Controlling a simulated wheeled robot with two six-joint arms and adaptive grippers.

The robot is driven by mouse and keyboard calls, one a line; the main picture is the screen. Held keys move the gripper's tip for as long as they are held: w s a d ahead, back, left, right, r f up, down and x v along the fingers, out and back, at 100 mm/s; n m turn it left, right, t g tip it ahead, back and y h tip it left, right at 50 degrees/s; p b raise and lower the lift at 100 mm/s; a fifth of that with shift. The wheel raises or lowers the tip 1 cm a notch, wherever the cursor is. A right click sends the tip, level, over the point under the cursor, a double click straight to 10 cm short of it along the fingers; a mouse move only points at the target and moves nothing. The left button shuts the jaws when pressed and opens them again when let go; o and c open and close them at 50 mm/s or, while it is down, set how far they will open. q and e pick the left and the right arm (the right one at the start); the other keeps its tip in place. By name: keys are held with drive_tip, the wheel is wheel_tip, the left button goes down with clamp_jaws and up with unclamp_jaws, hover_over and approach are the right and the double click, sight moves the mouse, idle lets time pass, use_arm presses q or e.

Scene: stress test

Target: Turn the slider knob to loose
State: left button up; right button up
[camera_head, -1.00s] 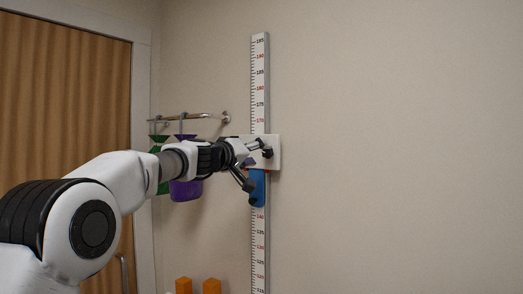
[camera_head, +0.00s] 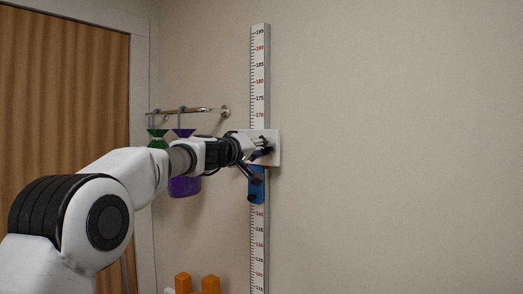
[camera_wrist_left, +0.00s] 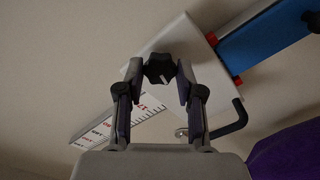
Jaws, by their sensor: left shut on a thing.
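The slider is a white plate (camera_head: 273,136) on the upright measuring rule (camera_head: 260,60), with a blue part (camera_head: 256,192) below it. In the left wrist view, the black lobed knob (camera_wrist_left: 159,69) sits on the white plate (camera_wrist_left: 182,40) and has a pale mark on its face. My left gripper (camera_wrist_left: 159,75) has one finger on each side of the knob and is shut on it. In the head view my left gripper (camera_head: 262,163) is at the plate and largely hides the knob. No loose or tight lettering can be read. My right gripper is not in view.
A wall rail (camera_head: 190,111) with hanging green (camera_head: 158,141) and purple things (camera_head: 185,187) is close beside my left forearm. A black hook-shaped bar (camera_wrist_left: 238,115) is near the gripper. Orange blocks (camera_head: 210,284) stand low. The wall at right is bare.

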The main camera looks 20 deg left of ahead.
use_arm(q)
drive_tip(key=n, duration=0.3)
drive_tip(key=o, duration=1.2)
drive_tip(key=shift+w+d, duration=0.15)
drive_tip(key=shift+c, duration=0.2)
drive_tip(key=shift+w+d+f, duration=0.2)
drive_tip(key=shift+w+d, duration=0.05)
drive_tip(key=shift+w, duration=0.1)
drive_tip(key=shift+s+a+r, duration=0.1)
drive_tip(key=shift+s+a, duration=0.05)
drive_tip(key=shift+s, duration=0.1)
drive_tip(key=v, duration=1.1)
